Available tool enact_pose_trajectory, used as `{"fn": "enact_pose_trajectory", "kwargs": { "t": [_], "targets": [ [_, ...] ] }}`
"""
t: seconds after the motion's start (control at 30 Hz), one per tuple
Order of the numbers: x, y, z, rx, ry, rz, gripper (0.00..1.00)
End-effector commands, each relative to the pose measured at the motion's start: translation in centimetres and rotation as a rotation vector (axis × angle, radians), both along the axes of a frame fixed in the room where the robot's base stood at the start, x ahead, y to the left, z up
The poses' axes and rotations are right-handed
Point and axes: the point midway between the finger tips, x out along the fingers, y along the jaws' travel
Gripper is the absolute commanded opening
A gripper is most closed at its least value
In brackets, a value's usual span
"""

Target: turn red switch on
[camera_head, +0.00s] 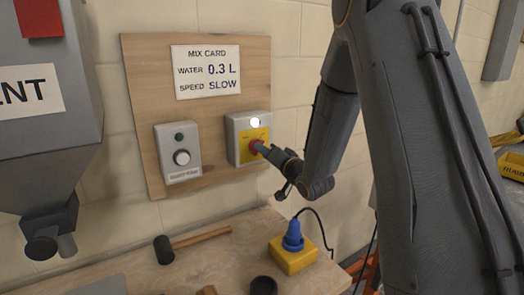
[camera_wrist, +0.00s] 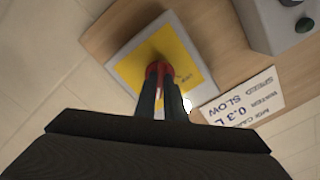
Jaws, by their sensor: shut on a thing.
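The red switch (camera_head: 256,146) is a rotary knob on the yellow plate of a grey box (camera_head: 233,140) mounted on a wooden board. My gripper (camera_head: 264,150) is at the knob, with its fingers closed on it. In the wrist view, the red switch (camera_wrist: 158,68) shows between and above the fingertips of my gripper (camera_wrist: 160,78), in front of the yellow plate (camera_wrist: 180,50). A white lamp (camera_head: 254,123) on the box looks lit, and its bright spot shows beside the fingers in the wrist view (camera_wrist: 187,104). The fingers partly hide the knob, and its exact angle is unclear.
A second grey box (camera_head: 178,153) with a green lamp and a round knob is to the left. A mix card (camera_head: 207,71) hangs above. Below, a bench (camera_head: 200,248) holds a mallet (camera_head: 190,243), a yellow block with a blue plug (camera_head: 292,253) and a dark cup (camera_head: 263,286).

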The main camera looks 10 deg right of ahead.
Motion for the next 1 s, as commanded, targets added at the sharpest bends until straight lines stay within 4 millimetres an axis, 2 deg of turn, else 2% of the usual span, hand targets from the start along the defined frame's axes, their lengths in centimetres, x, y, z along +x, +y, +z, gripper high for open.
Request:
{"fn": "enact_pose_trajectory", "kwargs": {
  "t": [0.5,0.53,0.63,1.0],
  "targets": [
    [-0.05,0.03,-0.12,0.018,0.008,0.001,0.00],
    [-0.05,0.03,-0.12,0.018,0.008,0.001,0.13],
    [-0.04,0.03,-0.10,0.017,0.008,0.001,0.28],
    [-0.50,-0.18,-0.06,0.017,0.006,-0.001,0.28]
  ]
}}
